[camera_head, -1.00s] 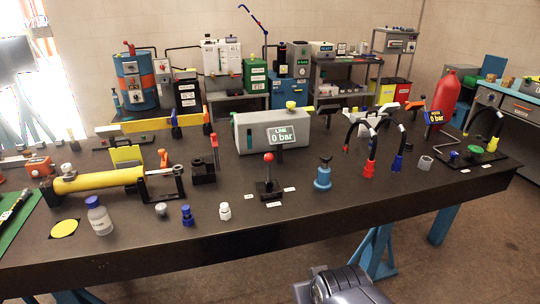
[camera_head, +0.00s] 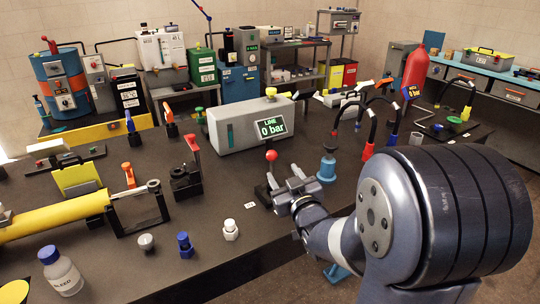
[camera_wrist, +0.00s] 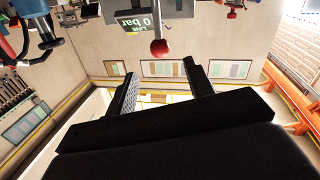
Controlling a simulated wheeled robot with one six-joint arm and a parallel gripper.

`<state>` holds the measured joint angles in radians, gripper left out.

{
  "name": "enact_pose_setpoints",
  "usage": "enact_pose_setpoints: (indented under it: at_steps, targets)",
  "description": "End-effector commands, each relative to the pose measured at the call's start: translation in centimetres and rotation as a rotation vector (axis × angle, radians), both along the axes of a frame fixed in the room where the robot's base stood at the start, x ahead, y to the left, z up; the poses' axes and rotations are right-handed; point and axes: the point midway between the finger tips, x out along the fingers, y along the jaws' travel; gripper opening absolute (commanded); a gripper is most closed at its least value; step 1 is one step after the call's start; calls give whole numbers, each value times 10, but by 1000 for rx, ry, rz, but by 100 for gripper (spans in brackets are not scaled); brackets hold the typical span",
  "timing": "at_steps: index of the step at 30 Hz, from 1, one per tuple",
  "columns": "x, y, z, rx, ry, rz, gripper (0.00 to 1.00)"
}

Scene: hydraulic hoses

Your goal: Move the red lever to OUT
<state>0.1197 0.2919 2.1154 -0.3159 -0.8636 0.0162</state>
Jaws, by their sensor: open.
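The red lever has a round red knob (camera_head: 271,155) on a thin stem, standing near the front edge of the dark bench. Its black base is partly hidden behind my gripper. My gripper (camera_head: 284,176) is open and empty, its two fingertips pointing toward the lever just in front of and below the knob. In the wrist view, the knob (camera_wrist: 159,47) shows beyond and between the two open fingers (camera_wrist: 162,72), apart from both. A small white label (camera_head: 250,205) lies left of the lever base; its text is too small to read. Other labels are hidden by my arm.
A grey unit with a display reading "LINE 0 bar" (camera_head: 271,127) stands behind the lever. A blue fitting (camera_head: 327,168) stands close on the right. A white fitting (camera_head: 230,229) and a blue fitting (camera_head: 185,244) stand at the front left. Black hoses (camera_head: 375,115) arch further right.

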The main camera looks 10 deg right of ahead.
Motion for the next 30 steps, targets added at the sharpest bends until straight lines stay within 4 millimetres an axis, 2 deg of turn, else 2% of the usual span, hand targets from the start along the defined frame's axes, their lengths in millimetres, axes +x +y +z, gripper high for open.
enact_pose_setpoints:
  at_steps: [12,16,21,30]
  targets:
    - [69,9,1,0,2,0,51]
    - [86,10,1,0,3,-1,51]
    - [98,12,1,1,2,0,51]
    - [100,12,0,1,2,-1,51]
